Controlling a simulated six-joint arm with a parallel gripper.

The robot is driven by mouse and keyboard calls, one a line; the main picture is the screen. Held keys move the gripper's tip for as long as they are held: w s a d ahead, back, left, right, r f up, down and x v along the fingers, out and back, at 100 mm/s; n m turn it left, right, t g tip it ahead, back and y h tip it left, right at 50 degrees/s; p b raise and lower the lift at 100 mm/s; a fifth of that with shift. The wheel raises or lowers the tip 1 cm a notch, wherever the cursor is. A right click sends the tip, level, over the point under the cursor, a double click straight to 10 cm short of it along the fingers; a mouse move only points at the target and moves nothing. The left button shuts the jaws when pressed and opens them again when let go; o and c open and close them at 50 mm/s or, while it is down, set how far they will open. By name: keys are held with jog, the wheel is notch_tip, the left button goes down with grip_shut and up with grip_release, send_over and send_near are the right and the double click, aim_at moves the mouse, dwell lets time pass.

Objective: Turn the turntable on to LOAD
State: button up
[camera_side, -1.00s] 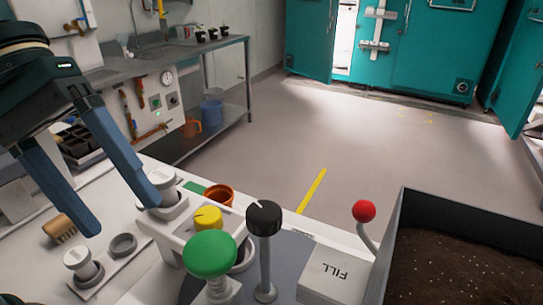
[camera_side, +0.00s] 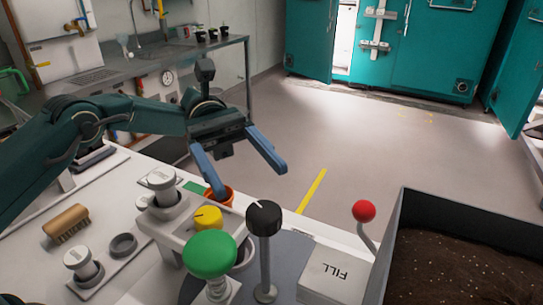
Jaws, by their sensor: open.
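My gripper (camera_side: 248,181) is open and empty, with its two blue fingers spread above the back edge of the bench. The left fingertip overlaps the orange pot (camera_side: 226,196) in the picture; I cannot tell whether they touch. A yellow knob (camera_side: 207,218) sits on a white fixture in front of the pot. A black knob on a post (camera_side: 264,218) and a green round knob (camera_side: 210,255) stand nearer the camera. A grey flat surface (camera_side: 291,252) shows behind the black knob's post; I cannot tell if it is the turntable. No LOAD marking is readable.
A white block marked FILL (camera_side: 336,274), a red-tipped lever (camera_side: 364,211) and a soil bin (camera_side: 401,238) stand at the right. The floor behind the bench is clear.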

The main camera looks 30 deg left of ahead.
aim_at(265, 212)
jog(key=shift+n, duration=0.4)
jog(key=shift+s+d+f, duration=0.45)
jog(key=shift+d+f, duration=0.05)
jog(key=shift+d, duration=0.25)
jog(key=shift+s+d+f, duration=0.45)
jog(key=shift+s+d, duration=0.05)
jog(key=shift+d, duration=0.2)
jog(key=shift+s+d+f, duration=0.45)
jog(key=shift+d+f, duration=0.05)
jog(key=shift+d, duration=0.25)
jog(key=shift+g, duration=0.3)
grip_shut()
